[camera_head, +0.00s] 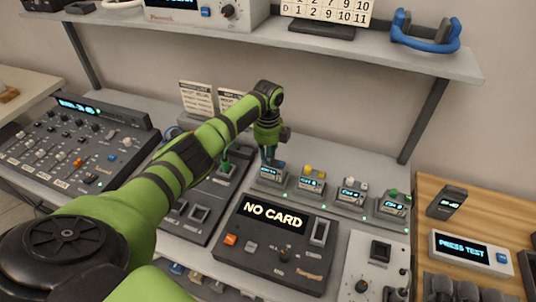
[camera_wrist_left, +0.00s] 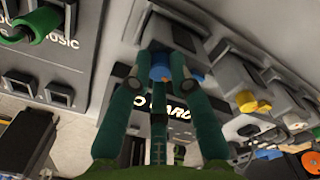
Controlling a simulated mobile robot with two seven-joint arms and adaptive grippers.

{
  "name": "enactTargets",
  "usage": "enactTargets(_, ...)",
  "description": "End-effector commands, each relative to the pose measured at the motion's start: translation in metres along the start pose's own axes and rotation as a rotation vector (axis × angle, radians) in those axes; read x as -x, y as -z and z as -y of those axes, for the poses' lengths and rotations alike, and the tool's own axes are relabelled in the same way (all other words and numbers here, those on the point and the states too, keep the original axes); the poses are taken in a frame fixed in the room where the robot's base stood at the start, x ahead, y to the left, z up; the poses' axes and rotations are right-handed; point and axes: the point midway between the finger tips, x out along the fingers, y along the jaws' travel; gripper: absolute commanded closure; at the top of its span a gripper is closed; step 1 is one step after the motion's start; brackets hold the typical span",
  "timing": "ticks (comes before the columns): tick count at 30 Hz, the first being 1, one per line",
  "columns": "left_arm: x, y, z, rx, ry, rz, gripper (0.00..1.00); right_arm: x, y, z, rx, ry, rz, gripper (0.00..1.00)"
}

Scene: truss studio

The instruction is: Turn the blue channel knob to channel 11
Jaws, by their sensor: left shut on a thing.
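My left gripper (camera_head: 268,158) points down onto the leftmost of the small channel units (camera_head: 271,175) on the desk. In the left wrist view, the left gripper (camera_wrist_left: 160,77) is shut on the blue knob (camera_wrist_left: 160,68), with a finger on each side of it. The knob is mostly hidden by the fingers and cannot be made out in the head view. The unit's small lit screen faces front, but its text is too small to read. My right gripper is in neither view.
Similar units with yellow (camera_head: 308,169), white (camera_head: 349,182) and green (camera_head: 393,193) knobs stand in a row to the right. A "NO CARD" console (camera_head: 273,251) lies in front. A fader panel with a green handle (camera_head: 225,165) is close on the left. A shelf (camera_head: 350,50) hangs above.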

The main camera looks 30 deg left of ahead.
Motion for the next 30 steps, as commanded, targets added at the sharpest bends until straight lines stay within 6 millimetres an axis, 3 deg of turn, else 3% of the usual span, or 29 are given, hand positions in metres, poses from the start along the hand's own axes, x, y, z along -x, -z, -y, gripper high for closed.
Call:
enactTargets(9, 0.0, 0.0, 0.0, -0.001, -0.001, 0.0, 1.0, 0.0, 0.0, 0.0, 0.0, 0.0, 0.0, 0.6)
enactTargets(10, 0.0, 0.0, 0.0, -0.001, -0.001, 0.0, 0.75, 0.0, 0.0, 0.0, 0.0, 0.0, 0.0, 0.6)
enactTargets(12, 0.0, 0.0, 0.0, 0.0, -0.001, 0.0, 0.54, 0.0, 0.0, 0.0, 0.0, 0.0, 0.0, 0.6)
enactTargets(23, 0.003, 0.0, 0.0, 0.0, 0.0, 0.001, 0.54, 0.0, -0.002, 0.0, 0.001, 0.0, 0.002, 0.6)
enactTargets(30, 0.038, -0.001, 0.001, -0.001, 0.005, 0.003, 0.54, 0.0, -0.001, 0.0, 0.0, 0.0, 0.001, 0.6)
